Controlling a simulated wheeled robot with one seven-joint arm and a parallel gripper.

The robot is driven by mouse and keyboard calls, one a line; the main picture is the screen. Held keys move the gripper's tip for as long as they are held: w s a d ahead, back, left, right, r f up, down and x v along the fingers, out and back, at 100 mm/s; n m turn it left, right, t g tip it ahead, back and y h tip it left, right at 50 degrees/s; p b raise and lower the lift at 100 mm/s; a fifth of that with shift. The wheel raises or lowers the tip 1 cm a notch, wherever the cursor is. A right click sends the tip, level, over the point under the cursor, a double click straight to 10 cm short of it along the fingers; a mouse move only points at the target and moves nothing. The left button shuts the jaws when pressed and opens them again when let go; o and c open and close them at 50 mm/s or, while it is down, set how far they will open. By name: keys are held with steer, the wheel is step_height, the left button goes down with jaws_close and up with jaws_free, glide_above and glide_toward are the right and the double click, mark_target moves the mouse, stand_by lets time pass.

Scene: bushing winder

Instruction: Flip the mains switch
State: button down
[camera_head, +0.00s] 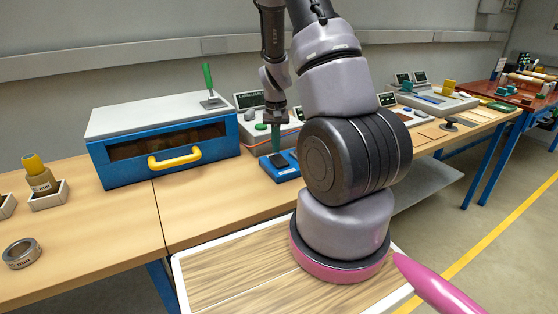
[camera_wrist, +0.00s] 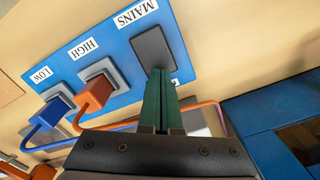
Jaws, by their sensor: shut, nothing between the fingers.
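The mains switch (camera_wrist: 153,48) is a dark grey rocker on a blue panel (camera_wrist: 120,66), beside the label "MAINS" in the wrist view. My gripper (camera_wrist: 160,76) is shut and empty, its green fingers together. Their tips overlap the near edge of the switch in the picture; I cannot tell if they touch it. In the head view my gripper (camera_head: 276,151) points down over the blue panel (camera_head: 284,175) on the bench. The switch's near end is partly hidden by the fingers.
On the panel, an orange plug (camera_wrist: 95,92) sits at "HIGH" and a blue plug (camera_wrist: 54,108) at "LOW", with cables trailing. A blue oven-like box (camera_head: 165,150) with a yellow handle stands left of the panel.

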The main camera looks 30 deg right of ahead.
steer(key=shift+f, duration=1.05)
stand_by(0.4)
steer(key=shift+r, duration=3.55)
steer(key=shift+r, duration=0.1)
step_height(320, 180, up, 10)
steer(key=r+t, duration=0.1)
steer(key=t, duration=0.1)
glide_above(276, 156)
steer(key=s+a, duration=0.2)
steer(key=a, duration=0.2)
steer(key=s+a+r+t+y, duration=0.15)
steer(key=s+a+r, duration=0.25)
steer(key=r, duration=0.5)
steer(key=s+a+r+n+t, duration=0.1)
steer(key=s+a+r+t, duration=0.2)
steer(key=s+r, duration=0.7)
steer(key=s+a, duration=0.2)
steer(key=s, duration=0.1)
steer(key=shift+s+a+t, duration=0.2)
steer(key=shift+s+t, duration=0.15)
steer(key=shift+s, duration=0.05)
